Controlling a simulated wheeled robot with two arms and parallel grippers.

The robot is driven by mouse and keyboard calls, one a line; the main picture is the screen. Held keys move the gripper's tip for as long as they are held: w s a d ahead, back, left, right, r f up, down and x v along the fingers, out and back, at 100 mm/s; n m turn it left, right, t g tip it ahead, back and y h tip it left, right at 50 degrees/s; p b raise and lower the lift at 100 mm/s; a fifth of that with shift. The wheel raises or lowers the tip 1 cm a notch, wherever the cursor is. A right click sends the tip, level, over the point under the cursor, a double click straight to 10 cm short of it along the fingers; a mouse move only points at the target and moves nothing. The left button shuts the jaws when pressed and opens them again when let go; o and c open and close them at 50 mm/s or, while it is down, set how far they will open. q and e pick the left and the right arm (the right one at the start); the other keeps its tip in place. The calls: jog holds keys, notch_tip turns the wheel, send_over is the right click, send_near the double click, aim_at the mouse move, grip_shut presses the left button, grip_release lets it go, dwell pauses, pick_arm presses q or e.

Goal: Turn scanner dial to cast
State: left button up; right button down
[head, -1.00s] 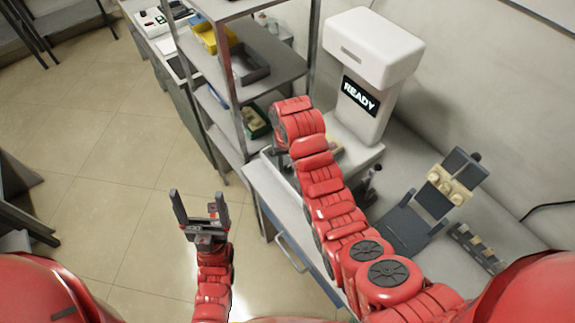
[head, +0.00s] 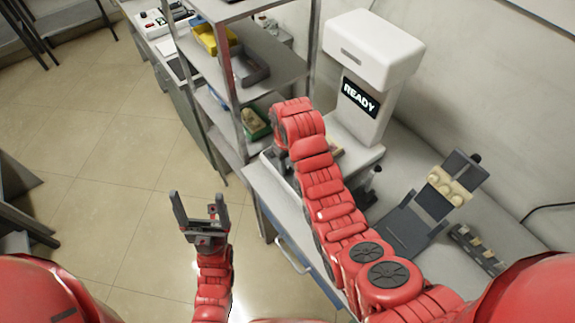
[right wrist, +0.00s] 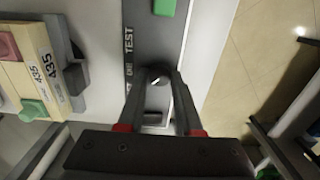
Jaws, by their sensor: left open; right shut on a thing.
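The scanner (head: 371,52) is a tall white machine with a lit display reading READY, on the bench at the back. In the right wrist view its dark control strip (right wrist: 143,35) carries the word TEST and other lettering too small or covered to read. My right gripper (right wrist: 158,85) is shut on the dark round dial (right wrist: 158,73), which shows a small white mark; where it points is hard to tell. In the head view my right arm hides the dial and gripper. My left gripper (head: 202,212) is open and empty above the floor.
A green button (right wrist: 164,7) sits further along the strip. A tan block labelled 435 (right wrist: 31,63), with pink and green pieces, lies beside it. A metal shelf rack (head: 235,90) with bins stands left of the scanner. A dark stand with a tan model (head: 450,187) is on the right.

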aim_at(287, 169)
jog(key=c, duration=0.6)
grip_release()
jog(key=shift+r, duration=0.1)
jog(key=shift+r+p, duration=7.35)
jog(key=shift+r, duration=1.25)
